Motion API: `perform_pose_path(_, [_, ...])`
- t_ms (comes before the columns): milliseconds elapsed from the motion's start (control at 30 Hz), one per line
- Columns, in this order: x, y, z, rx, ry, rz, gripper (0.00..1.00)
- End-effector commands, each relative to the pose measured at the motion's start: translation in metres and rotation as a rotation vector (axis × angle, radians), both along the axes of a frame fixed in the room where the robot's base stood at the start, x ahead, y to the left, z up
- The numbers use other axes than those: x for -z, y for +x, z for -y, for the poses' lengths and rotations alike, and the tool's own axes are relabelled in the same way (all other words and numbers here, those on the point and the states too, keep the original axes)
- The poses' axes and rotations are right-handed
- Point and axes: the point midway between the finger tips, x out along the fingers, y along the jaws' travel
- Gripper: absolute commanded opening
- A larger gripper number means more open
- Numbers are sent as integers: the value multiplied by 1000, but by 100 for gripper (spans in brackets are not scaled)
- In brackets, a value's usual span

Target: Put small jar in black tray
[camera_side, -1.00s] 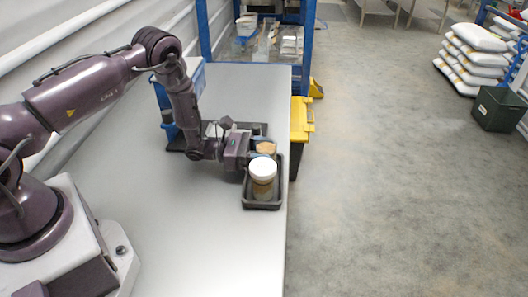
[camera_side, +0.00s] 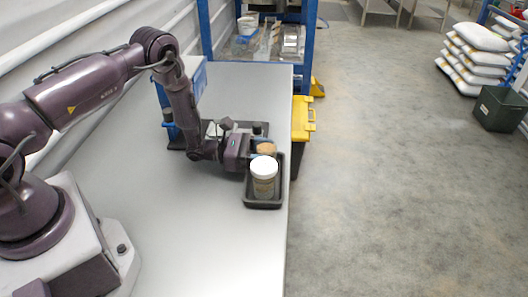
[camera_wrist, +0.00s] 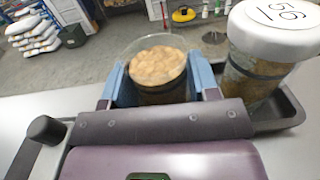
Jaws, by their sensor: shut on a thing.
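The small jar (camera_wrist: 158,72) is clear, open-topped and filled with tan, crumbly material. My gripper (camera_wrist: 160,88) is shut on it, a blue-grey finger on each side, and it looks upright. In the side view the small jar (camera_side: 266,149) shows at the far end of the black tray (camera_side: 262,205), partly behind a larger jar. I cannot tell whether its base touches the tray. The larger jar (camera_side: 264,182) has a white lid and stands upright in the near part of the tray. The wrist view shows handwritten figures on its lid (camera_wrist: 278,20).
The tray lies near the table's right edge. A dark mat or tray (camera_side: 238,125) with small items lies behind my gripper, beside a blue bin (camera_side: 196,85). A yellow-lidded box (camera_side: 302,118) stands just off the table edge. The near table is bare.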

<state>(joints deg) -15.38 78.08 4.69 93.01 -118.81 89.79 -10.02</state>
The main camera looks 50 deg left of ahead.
Motion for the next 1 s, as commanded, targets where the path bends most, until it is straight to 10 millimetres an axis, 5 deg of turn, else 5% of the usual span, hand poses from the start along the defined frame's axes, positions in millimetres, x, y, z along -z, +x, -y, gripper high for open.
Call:
perform_pose_path(33, [0,0,0,0,0,1,21])
perform_pose_path(67, [0,0,0,0,1,1,57])
perform_pose_path(200, [0,0,0,0,1,1,85])
perform_pose_path(833, [-6,2,4,6,3,-1,85])
perform_pose_path(1000, [-40,2,4,5,4,4,85])
